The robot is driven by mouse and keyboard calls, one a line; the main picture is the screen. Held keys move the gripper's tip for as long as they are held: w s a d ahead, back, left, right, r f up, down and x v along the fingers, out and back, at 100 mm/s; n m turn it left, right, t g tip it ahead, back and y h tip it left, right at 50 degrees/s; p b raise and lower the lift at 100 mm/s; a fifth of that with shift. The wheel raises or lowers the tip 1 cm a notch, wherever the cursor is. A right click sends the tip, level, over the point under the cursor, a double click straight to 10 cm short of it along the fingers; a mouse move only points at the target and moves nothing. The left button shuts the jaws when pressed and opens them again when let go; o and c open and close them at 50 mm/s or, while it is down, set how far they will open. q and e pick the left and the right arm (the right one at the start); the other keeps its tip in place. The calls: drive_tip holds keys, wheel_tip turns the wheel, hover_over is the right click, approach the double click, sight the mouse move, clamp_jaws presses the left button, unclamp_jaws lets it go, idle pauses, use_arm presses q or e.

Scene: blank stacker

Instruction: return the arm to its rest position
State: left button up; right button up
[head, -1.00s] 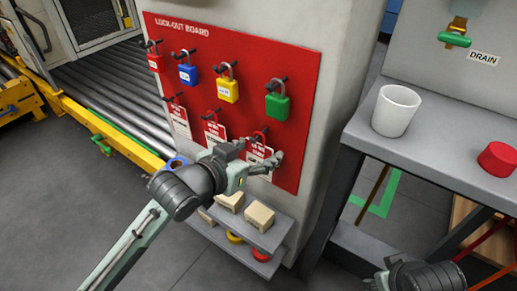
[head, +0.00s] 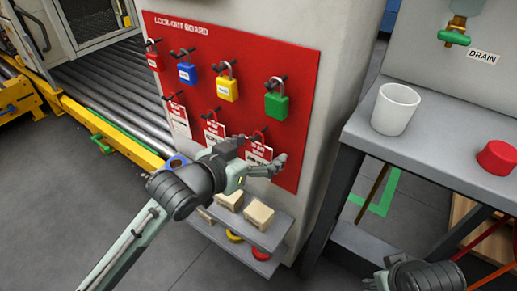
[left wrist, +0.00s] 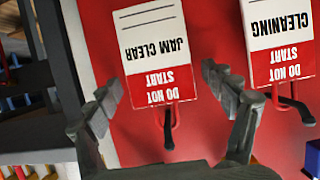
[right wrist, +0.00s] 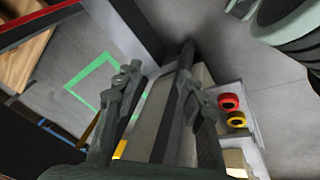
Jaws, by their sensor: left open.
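My left arm reaches in from the left to the red lock-out board (head: 305,110). Its gripper (head: 264,158) is in front of the lowest right tag. In the left wrist view the left gripper (left wrist: 161,82) is open, with fingers apart on either side of a white and red "JAM CLEAR" tag (left wrist: 157,45). That tag hangs on a hook, and no grip on it shows. My right arm shows at the bottom right of the head view, its fingers out of frame. In the right wrist view the right gripper (right wrist: 158,82) is open and empty.
Padlocks in red (head: 154,56), blue (head: 187,72), yellow (head: 228,88) and green (head: 277,104) hang above the tags. A small shelf (head: 270,238) with beige blocks is below the board. A grey bench (head: 430,150) at right carries a white cup (head: 396,109) and a red object (head: 497,158).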

use_arm(q)
drive_tip(key=v, duration=0.7)
drive_tip(key=s+a+f+n+g+y+p, duration=0.2)
drive_tip(key=a+f+n+g+y, duration=0.3)
drive_tip(key=a+f, duration=0.95)
drive_tip(key=s+a+f+g+y+p, duration=0.1)
drive_tip(key=s+a+f+y, duration=0.1)
drive_tip(key=s+a+f, duration=0.3)
drive_tip(key=s+a+f+g+y, duration=0.2)
drive_tip(key=s+a+f, duration=0.3)
drive_tip(key=s+f, duration=0.4)
drive_tip(key=shift+n+p, duration=0.3)
drive_tip(key=shift+p, duration=0.05)
use_arm(e)
drive_tip(key=a+x, duration=0.1)
drive_tip(key=x, duration=0.7)
drive_tip(key=shift+s+a+f+y, duration=0.2)
drive_tip(key=shift+a+f+y, duration=0.15)
drive_tip(key=shift+f, duration=0.1)
use_arm(q)
drive_tip(key=shift+d+r, duration=0.1)
